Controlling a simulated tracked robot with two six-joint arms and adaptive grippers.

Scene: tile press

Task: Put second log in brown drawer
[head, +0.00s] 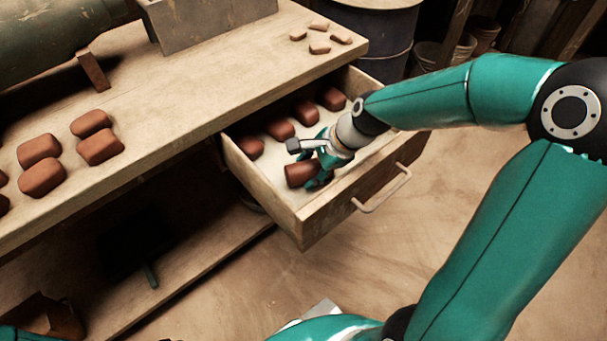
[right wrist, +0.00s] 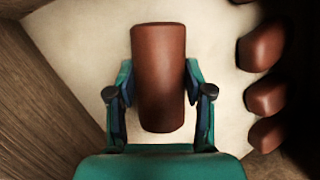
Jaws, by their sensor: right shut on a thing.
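The brown drawer (head: 313,232) is pulled out from under the wooden bench, with a pale inner floor. My right gripper (head: 314,172) is inside the drawer near its front left corner, shut on a reddish-brown log (head: 299,174). In the right wrist view the held log (right wrist: 158,75) lies between the two fingers, over the pale drawer floor; whether it touches the floor I cannot tell. Several other logs (head: 280,128) lie in a row along the back of the drawer, and some show at the right of the wrist view (right wrist: 266,97). My left gripper is not in view.
Several brown logs (head: 100,148) lie on the benchtop (head: 190,95) at left, with small brown pieces (head: 319,47) at its far end. A grey metal block (head: 205,22) stands on the bench. The drawer's handle (head: 384,190) sticks out in front. A dark barrel (head: 375,40) stands behind.

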